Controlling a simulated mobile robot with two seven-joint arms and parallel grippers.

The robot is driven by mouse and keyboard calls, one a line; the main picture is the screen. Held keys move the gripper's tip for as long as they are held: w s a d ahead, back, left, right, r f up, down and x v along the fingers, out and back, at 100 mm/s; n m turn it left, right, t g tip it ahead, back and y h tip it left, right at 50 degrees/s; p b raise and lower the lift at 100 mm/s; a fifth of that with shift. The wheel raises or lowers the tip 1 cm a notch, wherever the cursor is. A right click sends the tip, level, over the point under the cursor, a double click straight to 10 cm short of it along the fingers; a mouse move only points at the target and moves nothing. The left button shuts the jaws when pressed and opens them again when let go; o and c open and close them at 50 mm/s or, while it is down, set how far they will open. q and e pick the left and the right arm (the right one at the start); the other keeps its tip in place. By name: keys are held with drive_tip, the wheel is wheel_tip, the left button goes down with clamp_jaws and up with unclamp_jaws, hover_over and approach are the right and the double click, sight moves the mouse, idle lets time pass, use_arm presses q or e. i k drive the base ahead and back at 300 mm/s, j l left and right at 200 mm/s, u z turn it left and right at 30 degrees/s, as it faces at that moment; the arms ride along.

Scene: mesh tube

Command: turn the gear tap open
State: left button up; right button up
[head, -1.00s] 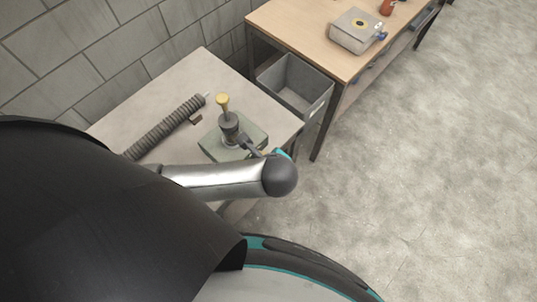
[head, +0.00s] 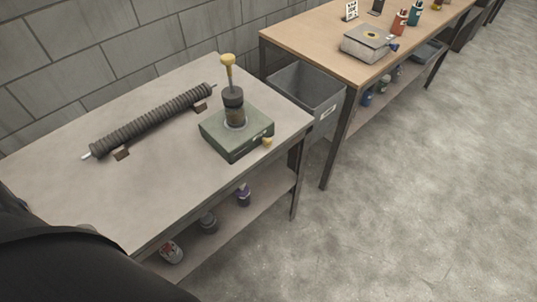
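A green box (head: 237,145) stands near the right end of the near grey table (head: 75,190). A dark ribbed cylinder (head: 234,108) rises from its top, with an upright yellow-topped handle (head: 228,69) above it. A small yellow knob (head: 267,142) sticks out low on the box's front right side. I cannot tell from its look which of these parts is the gear tap, or whether it is open. Neither gripper is in view. Only a dark part of my own body shows at the lower left.
A long ribbed tube (head: 150,121) lies on small brackets at the table's back. A grey bin (head: 305,90) stands between this table and a wooden bench (head: 300,36) carrying a grey box (head: 369,43) and bottles. Several small items sit on the lower shelf. The floor at right is clear.

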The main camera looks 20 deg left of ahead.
sight(267, 142)
drive_tip(key=i+l+u, duration=0.15)
drive_tip(key=u, duration=0.35)
drive_tip(key=i+l+u, duration=0.1)
drive_tip(key=l+u, duration=0.6)
drive_tip(key=u, duration=0.3)
